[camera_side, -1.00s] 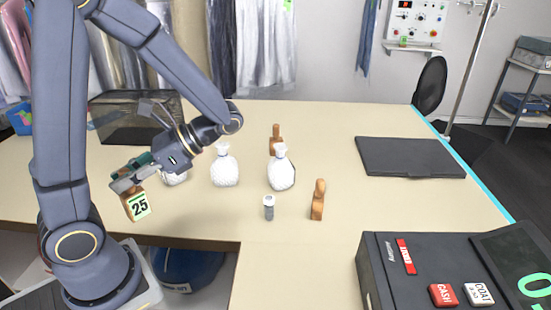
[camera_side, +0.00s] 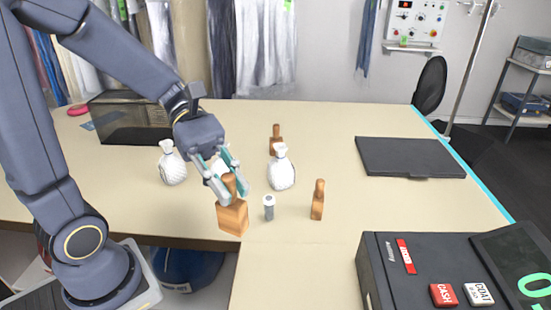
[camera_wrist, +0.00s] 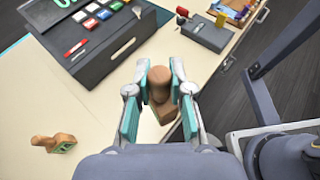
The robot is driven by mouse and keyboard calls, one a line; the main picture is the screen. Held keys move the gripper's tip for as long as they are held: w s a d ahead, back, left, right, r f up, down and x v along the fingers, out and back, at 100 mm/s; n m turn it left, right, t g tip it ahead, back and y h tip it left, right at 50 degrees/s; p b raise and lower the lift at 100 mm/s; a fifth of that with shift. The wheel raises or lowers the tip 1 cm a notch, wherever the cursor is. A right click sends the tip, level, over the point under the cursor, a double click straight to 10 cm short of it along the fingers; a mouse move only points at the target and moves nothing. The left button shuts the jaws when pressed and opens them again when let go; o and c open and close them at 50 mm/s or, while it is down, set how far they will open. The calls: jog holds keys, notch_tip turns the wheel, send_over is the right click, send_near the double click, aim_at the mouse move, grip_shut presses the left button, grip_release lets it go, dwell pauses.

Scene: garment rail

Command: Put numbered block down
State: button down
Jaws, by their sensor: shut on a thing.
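The numbered block (camera_side: 232,218) is a wooden block with a knob handle, in the side view left of the table's middle, near the front edge. Its number face does not show now. My gripper (camera_side: 231,190) is shut on the handle from above. In the wrist view, the block's round top (camera_wrist: 160,84) sits between the fingers of my gripper (camera_wrist: 160,95). The block looks upright, at or just above the table (camera_side: 330,120); I cannot tell whether it touches.
A small grey cylinder (camera_side: 268,207) stands just right of the block. Another wooden block (camera_side: 318,200) stands farther right, one more (camera_side: 276,138) behind. White bags (camera_side: 281,170) (camera_side: 172,165) stand behind. A cash register (camera_side: 430,265) is front right.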

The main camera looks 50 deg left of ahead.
notch_tip(320, 180, down, 2)
jog(key=shift+f, duration=0.1)
jog(key=shift+w+d+f, duration=0.75)
jog(key=shift+w+f, duration=1.45)
jog(key=shift+f, duration=0.05)
jog(key=shift+w+d+f, duration=0.8)
jog(key=shift+w+f, duration=1.4)
jog(key=shift+w+d+f, duration=0.75)
jog(key=shift+w+f, duration=1.45)
jog(key=shift+f, duration=0.05)
jog(key=c, duration=1.1)
grip_release()
jog(key=shift+o, duration=0.2)
